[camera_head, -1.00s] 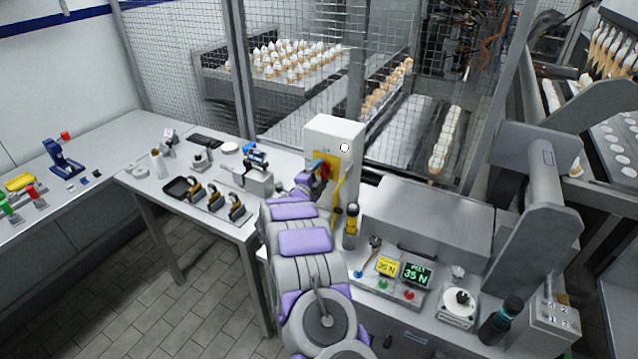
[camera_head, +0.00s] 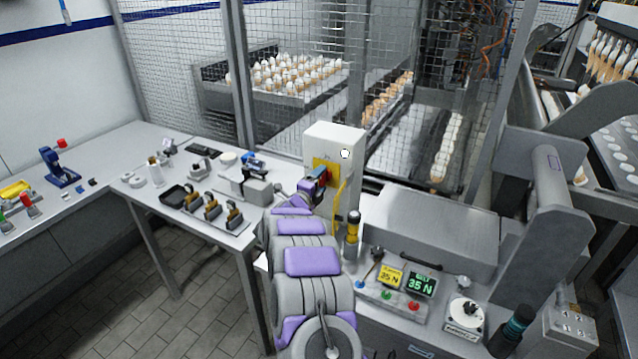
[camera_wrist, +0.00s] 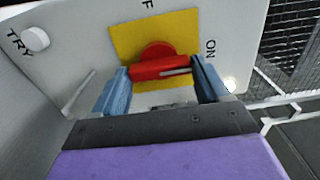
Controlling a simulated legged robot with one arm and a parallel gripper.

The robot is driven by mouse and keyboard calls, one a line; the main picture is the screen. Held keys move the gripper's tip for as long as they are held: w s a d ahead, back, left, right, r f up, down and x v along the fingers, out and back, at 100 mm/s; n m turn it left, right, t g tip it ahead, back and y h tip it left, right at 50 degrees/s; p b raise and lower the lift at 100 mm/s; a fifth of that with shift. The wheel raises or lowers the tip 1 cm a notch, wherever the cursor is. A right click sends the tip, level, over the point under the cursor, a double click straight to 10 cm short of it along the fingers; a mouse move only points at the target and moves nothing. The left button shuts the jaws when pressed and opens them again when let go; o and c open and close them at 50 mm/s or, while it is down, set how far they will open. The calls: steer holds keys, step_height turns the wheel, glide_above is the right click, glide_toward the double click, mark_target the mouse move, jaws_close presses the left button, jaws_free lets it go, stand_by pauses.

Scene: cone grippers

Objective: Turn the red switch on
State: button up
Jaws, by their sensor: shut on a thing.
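The red switch (camera_wrist: 160,66) sits on a yellow plate (camera_wrist: 124,40) on a white box (camera_head: 350,142). In the wrist view its handle lies crosswise between the two blue fingers of my gripper (camera_wrist: 160,84), and the fingers are shut on it. The marking "ON" is to the right of the plate, and a letter F shows at the top edge. In the head view my gripper (camera_head: 316,180) is at the yellow plate, and my arm hides part of the box's lower front.
A white "TRY" knob (camera_wrist: 35,39) is on the same panel. A yellow cable (camera_head: 341,195) hangs from the box beside a yellow-black cylinder (camera_head: 353,228). Wire mesh (camera_head: 300,60) stands behind.

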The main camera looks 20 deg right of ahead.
steer(key=o, duration=0.7)
steer(key=shift+s+f, duration=0.15)
steer(key=shift+f, duration=0.15)
steer(key=o, duration=0.4)
steer(key=shift+r, duration=0.15)
steer(key=shift+c, duration=0.2)
steer(key=shift+s+a+r, duration=0.1)
steer(key=shift+s+a, duration=0.1)
steer(key=shift+a, duration=0.25)
steer(key=p+v, duration=0.3)
steer(key=v, duration=1.3)
steer(key=shift+s, duration=0.15)
steer(key=shift+a, duration=0.1)
